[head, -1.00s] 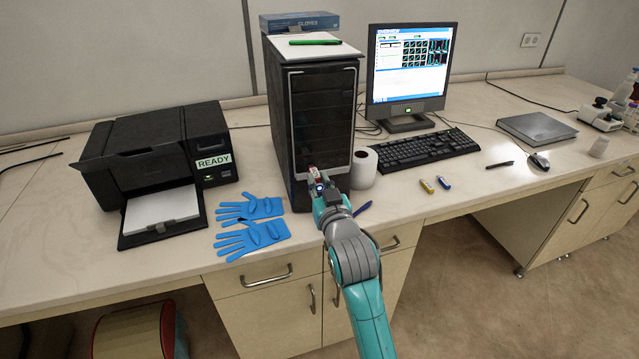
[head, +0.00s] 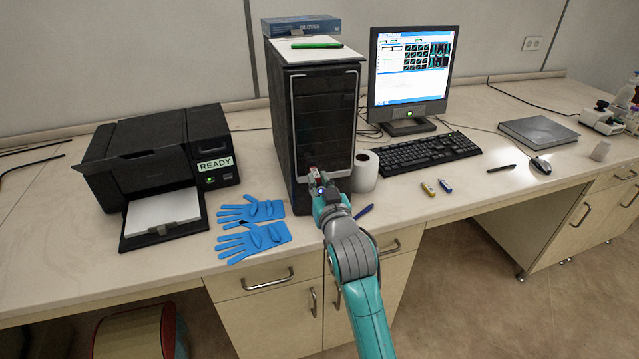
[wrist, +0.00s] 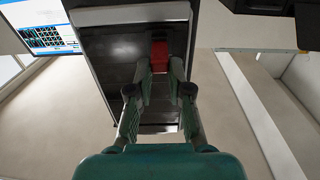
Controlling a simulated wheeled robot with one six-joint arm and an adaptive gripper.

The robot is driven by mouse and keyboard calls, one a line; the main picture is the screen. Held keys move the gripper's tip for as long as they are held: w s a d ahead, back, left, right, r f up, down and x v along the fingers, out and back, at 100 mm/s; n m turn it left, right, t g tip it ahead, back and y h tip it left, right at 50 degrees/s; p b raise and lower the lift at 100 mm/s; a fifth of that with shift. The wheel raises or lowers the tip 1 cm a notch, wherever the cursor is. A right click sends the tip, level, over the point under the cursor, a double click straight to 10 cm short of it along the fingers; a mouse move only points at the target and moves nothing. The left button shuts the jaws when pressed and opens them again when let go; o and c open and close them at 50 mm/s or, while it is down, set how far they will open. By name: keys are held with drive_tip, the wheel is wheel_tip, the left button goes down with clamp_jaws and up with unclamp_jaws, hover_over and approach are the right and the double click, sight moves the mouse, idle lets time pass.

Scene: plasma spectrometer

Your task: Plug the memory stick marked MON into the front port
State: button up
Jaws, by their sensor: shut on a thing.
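My gripper (head: 318,184) is at the lower front of the black computer tower (head: 325,115). In the wrist view my gripper (wrist: 159,75) is shut on a red memory stick (wrist: 159,55), which points toward the tower's front panel (wrist: 110,60). The fingers and arm hide most of the stick in the head view. I cannot read a mark on it, and the front port is hidden, so I cannot tell whether stick and port touch.
Blue gloves (head: 250,238) and a printer (head: 150,160) are to the left. A keyboard (head: 425,152) and monitor (head: 411,70) are to the right.

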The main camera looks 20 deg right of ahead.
drive_tip(key=shift+w, duration=0.15)
drive_tip(key=o, duration=0.9)
drive_tip(key=shift+c, duration=0.2)
drive_tip(key=s, duration=1.2)
drive_tip(key=s+f+g+y, duration=0.1)
drive_tip(key=s+f+g, duration=0.1)
drive_tip(key=s+f, duration=1.7)
drive_tip(key=s+r+g, duration=0.1)
drive_tip(key=s, duration=2.4)
drive_tip(key=shift+r+n, duration=0.15)
drive_tip(key=shift+n, duration=0.15)
